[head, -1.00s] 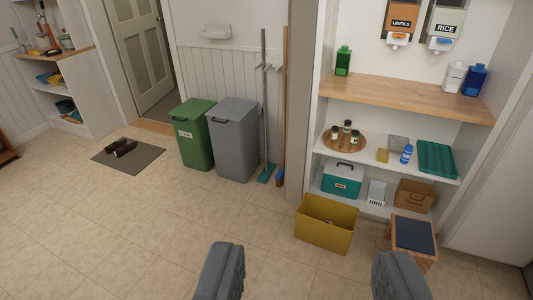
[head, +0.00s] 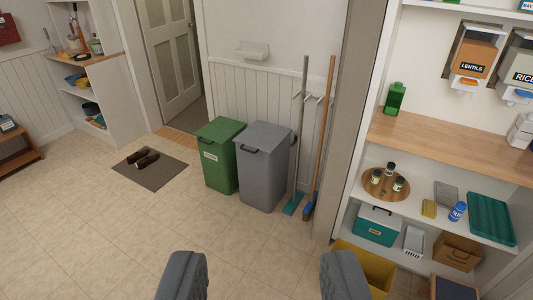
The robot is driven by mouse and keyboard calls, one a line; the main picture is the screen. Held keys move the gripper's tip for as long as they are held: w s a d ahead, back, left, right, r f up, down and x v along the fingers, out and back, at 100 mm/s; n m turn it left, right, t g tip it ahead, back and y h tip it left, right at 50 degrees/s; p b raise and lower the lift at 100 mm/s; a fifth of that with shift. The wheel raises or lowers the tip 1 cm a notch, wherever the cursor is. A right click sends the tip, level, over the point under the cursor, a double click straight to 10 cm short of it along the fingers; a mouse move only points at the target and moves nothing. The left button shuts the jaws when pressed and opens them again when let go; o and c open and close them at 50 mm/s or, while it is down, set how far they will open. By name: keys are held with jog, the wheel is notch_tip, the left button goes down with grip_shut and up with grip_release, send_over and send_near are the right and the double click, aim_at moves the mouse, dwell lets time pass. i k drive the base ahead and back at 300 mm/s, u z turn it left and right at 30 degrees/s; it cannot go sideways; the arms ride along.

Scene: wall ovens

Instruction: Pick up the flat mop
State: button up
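The flat mop (head: 299,140) has a grey handle and a teal head (head: 293,204) on the floor. It stands upright against the white panelled wall, just right of the grey bin. A broom (head: 323,140) with a wooden handle and a blue head stands close on its right, also upright. My gripper (head: 262,280) shows as two grey fingers spread wide at the bottom of the head view. It is open, with only floor visible between the fingers, and is well short of the mop.
A grey bin (head: 264,168) and a green bin (head: 220,155) stand left of the mop. A shelf unit (head: 430,138) is on the right, with a yellow crate (head: 362,262) on the floor before it. Open tile floor (head: 200,235) lies in front of the bins.

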aim_at(294, 202)
jog(key=u, duration=0.35)
jog(key=i, duration=3.3)
jog(key=z, duration=0.55)
jog(key=i, duration=0.6)
jog(key=z, duration=0.25)
